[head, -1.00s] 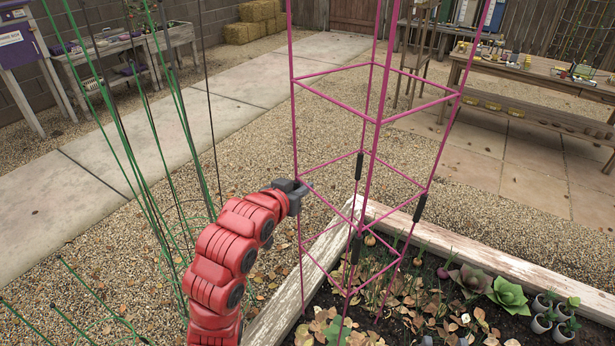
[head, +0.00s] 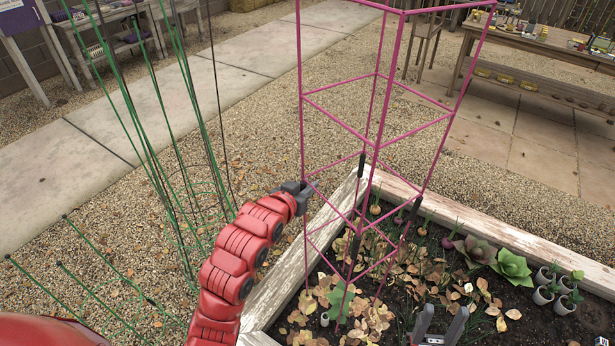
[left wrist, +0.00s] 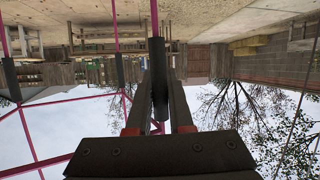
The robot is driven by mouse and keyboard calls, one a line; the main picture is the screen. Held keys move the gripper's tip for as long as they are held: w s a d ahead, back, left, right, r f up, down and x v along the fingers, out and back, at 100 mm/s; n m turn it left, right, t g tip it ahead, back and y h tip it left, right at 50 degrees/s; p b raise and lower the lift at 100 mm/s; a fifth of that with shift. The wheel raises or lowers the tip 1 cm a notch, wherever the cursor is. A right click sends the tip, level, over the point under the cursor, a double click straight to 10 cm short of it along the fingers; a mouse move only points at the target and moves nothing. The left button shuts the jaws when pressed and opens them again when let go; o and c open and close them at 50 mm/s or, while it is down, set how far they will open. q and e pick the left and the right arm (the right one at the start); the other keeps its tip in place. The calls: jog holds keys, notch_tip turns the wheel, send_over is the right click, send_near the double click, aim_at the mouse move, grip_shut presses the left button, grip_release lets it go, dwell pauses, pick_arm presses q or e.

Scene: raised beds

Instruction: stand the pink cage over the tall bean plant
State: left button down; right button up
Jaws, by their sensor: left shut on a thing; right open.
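The pink cage (head: 381,118) stands tall and nearly upright in the head view, its top cut off by the frame. Its lower part is above or in the near left corner of the planted bed. My left gripper (head: 305,191) is shut on its left leg; the left wrist view shows the jaws around a black sleeve (left wrist: 157,65). A leafy green plant (head: 339,299), possibly the bean plant, shows behind the cage's lower bars. I cannot tell whether the cage surrounds it or its feet touch soil. My right gripper (head: 440,326) is open and empty at the bottom edge.
The bed's whitewashed wooden rim (head: 480,219) surrounds soil with dry leaves, onions, succulents (head: 512,267) and small potted seedlings (head: 556,286). Green wire cages (head: 180,130) stand on the gravel at left. A wooden bench (head: 540,85) stands at the back right.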

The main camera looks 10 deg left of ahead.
pick_arm(q)
notch_tip(320, 180, down, 24)
jog(key=b, duration=0.9)
jog(key=shift+f+b, duration=0.25)
jog(key=shift+b, duration=0.1)
dwell(0.7)
jog(key=c, duration=0.7)
grip_release()
jog(key=shift+c, duration=0.2)
